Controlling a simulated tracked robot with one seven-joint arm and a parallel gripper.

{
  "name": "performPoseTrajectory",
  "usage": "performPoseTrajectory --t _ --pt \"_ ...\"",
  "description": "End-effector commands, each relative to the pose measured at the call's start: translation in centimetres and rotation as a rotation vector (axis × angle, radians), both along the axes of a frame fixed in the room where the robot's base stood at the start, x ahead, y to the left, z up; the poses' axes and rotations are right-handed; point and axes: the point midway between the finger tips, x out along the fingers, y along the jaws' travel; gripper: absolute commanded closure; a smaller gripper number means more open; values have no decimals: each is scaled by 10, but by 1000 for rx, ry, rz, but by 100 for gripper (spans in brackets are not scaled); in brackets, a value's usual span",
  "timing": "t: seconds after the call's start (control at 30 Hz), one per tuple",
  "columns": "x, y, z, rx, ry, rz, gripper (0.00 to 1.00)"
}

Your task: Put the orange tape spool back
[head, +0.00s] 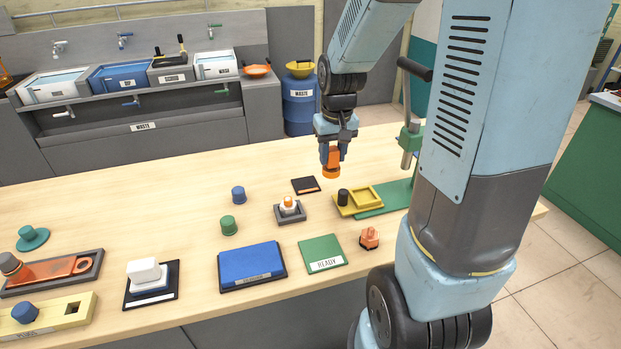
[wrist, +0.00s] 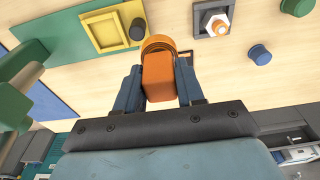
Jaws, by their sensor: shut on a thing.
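The orange tape spool (head: 332,169) is between the fingers of my gripper (head: 332,156), held above the table right of a small black pad with an orange stripe (head: 306,187). In the wrist view, the orange spool (wrist: 158,48) shows between both fingers of my gripper (wrist: 158,82), which are shut on it. It hides most of the black pad there, leaving a dark edge at its right. I cannot tell the exact height of the spool above the table.
A yellow fixture (head: 343,211) with a black knob stands on the right, by a green press (head: 411,137). A grey fixture (head: 279,217) with a white and orange piece, a blue knob (head: 238,195) and a green knob (head: 229,226) stand left. The green READY mat (head: 311,248) lies nearer.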

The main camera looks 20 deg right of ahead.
Motion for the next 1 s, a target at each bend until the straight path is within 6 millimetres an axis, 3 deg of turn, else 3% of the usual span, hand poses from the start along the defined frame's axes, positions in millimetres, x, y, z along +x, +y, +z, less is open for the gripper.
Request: performPoseTrajectory --t 0.5,0.8,1.0 --pt "82 21 -38 1 1 1 100" --pt "112 28 -76 1 2 0 100" --pt "120 30 -85 0 1 0 100"
